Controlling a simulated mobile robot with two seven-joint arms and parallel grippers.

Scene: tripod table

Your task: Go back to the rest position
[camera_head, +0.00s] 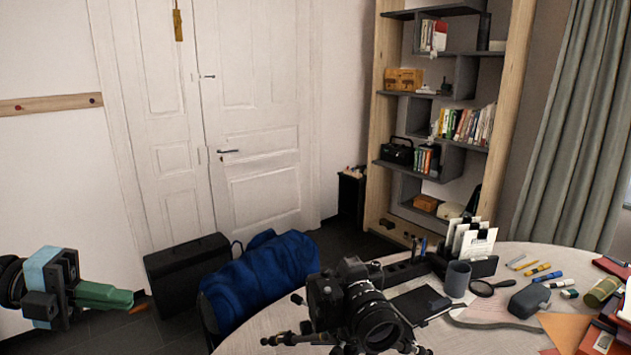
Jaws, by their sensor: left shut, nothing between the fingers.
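My left gripper (118,298) shows at the lower left of the head view, with green fingers pointing right. Its fingers are together and hold nothing. It hangs over the floor, left of the round table (255,343) and apart from it. My right gripper is not in view. A black camera (352,300) on a small tripod (290,340) stands at the table's near left part.
A blue bag (262,275) sits beside the table, with a black case (185,270) behind it. The table holds a grey cup (457,278), a magnifier (483,288), markers (537,270) and books (600,335). A bookshelf (375,150) stands behind.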

